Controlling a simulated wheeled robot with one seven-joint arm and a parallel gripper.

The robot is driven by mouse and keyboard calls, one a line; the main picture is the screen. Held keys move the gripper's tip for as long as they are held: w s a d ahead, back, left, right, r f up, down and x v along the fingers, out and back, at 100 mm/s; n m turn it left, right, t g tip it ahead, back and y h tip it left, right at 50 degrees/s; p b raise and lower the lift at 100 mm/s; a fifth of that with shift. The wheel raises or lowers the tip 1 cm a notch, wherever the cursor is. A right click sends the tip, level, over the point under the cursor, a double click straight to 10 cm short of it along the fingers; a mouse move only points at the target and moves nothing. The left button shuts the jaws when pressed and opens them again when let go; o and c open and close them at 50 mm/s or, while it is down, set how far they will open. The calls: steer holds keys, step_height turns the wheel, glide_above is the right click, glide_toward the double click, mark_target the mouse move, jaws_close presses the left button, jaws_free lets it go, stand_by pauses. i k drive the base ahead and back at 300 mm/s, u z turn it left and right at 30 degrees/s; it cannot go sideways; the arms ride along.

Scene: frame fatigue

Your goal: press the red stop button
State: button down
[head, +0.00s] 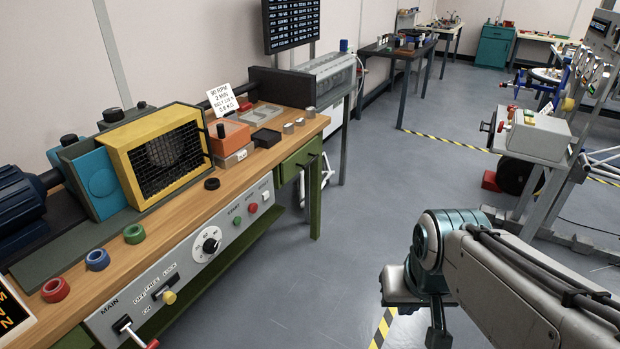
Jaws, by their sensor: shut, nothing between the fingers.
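The red stop button (253,208) is a small round button on the sloped grey control panel (190,262) along the front of the left workbench. It sits between a green button (237,220) and a white button (265,196). My gripper (438,338) hangs over the floor at the lower right, pointing down, shut and empty. It is well to the right of the panel and touches nothing. My arm partly hides the hand.
The panel also has a black dial (211,245), a yellow knob (169,297) and a red-tipped lever (135,332). A yellow-framed guard (157,155) stands on the bench. Open grey floor (325,270) lies between bench and gripper. A machine (538,135) stands at the right.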

mark_target(253, 207)
steer(key=z, duration=0.35)
steer(key=i, duration=1.45)
steer(key=u, duration=0.7)
